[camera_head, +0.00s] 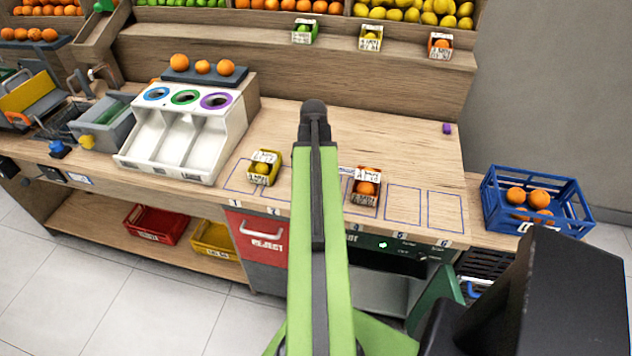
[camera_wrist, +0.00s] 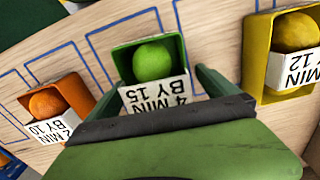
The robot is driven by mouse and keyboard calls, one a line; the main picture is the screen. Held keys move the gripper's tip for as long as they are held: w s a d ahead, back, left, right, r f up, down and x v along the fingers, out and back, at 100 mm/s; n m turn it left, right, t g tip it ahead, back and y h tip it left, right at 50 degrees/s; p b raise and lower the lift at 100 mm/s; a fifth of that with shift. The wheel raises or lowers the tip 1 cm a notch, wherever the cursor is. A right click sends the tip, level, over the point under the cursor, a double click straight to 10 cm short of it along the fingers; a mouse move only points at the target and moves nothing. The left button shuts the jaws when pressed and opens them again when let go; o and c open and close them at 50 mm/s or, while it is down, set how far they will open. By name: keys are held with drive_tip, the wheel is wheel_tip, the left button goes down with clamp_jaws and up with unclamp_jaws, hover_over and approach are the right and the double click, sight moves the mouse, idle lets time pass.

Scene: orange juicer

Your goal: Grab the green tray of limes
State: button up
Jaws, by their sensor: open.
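The green tray (camera_wrist: 123,62) holds a green lime (camera_wrist: 153,62) and has a white label reading "4 MIN BY 15" on its near side. It sits on the counter in the wrist view. My gripper (camera_wrist: 156,88) is open, with one dark green finger on each side of the tray's labelled end. I cannot tell whether the fingers touch it. In the head view my green arm hides this tray and my gripper. Another small green tray (camera_head: 304,32) with limes stands on the upper shelf.
On the counter, a yellow tray (camera_wrist: 258,60) and an orange tray (camera_wrist: 77,87) flank the green one. A white three-bin unit (camera_head: 190,138) stands left, a blue crate (camera_head: 500,215) right. Outlined slots at the right front are empty.

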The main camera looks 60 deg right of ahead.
drive_tip(key=c, duration=1.6)
drive_tip(key=shift+c, duration=0.2)
